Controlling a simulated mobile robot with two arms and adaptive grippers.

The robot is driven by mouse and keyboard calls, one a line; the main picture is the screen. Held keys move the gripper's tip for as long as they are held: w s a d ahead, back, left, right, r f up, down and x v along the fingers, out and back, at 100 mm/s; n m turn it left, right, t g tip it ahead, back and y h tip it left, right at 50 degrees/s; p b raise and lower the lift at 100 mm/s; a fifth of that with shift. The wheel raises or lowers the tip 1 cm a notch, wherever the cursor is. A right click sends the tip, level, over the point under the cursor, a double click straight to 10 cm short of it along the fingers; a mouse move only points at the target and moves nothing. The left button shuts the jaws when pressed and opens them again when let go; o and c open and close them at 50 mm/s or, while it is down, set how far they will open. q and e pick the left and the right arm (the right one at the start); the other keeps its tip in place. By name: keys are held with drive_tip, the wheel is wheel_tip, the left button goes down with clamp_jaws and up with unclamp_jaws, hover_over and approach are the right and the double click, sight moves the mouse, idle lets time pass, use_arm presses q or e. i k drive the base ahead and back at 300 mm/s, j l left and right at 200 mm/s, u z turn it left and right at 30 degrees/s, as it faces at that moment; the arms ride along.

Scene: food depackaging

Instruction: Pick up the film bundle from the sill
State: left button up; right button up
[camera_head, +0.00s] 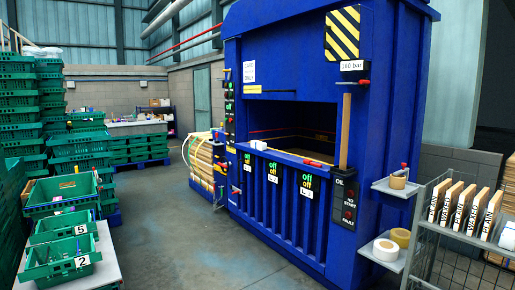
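The blue baler (375,110) stands in the middle right with its dark chamber opening facing me. Its front sill (285,156) runs along the lower edge of that opening. A small white block-like item (258,145) lies on the left part of the sill; it is too small to tell if it is the film bundle. A small red item (312,163) lies further right on the sill. Neither of my grippers is in view.
Stacked green crates (80,150) fill the left. Crates numbered 5 (62,228) and 2 (62,262) stand at the front left. A wire cage trolley (460,255) and a shelf with tape rolls (386,250) stand right. The floor (190,235) before the baler is clear.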

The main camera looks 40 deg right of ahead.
sight(262, 146)
drive_tip(key=z, duration=0.7)
drive_tip(key=i+l, duration=0.15)
drive_tip(key=l, duration=0.2)
drive_tip(key=i+l, duration=0.15)
drive_tip(key=l, duration=0.25)
drive_tip(key=i+l, duration=0.15)
drive_tip(key=l, duration=0.2)
drive_tip(key=i+l, duration=0.1)
drive_tip(key=l, duration=0.3)
drive_tip(key=i+l+u, duration=0.15)
drive_tip(key=i, duration=0.35)
drive_tip(key=i+l+u, duration=0.1)
drive_tip(key=i, duration=0.45)
drive_tip(key=i+l+u, duration=0.15)
drive_tip(key=i+l, duration=0.15)
drive_tip(key=i, duration=0.15)
drive_tip(key=i+z, duration=0.15)
drive_tip(key=i, duration=0.4)
drive_tip(key=i+z, duration=0.15)
drive_tip(key=i, duration=0.4)
drive_tip(key=i+j+z, duration=0.15)
drive_tip(key=i, duration=0.4)
drive_tip(key=i+j+z, duration=0.15)
drive_tip(key=i, duration=0.35)
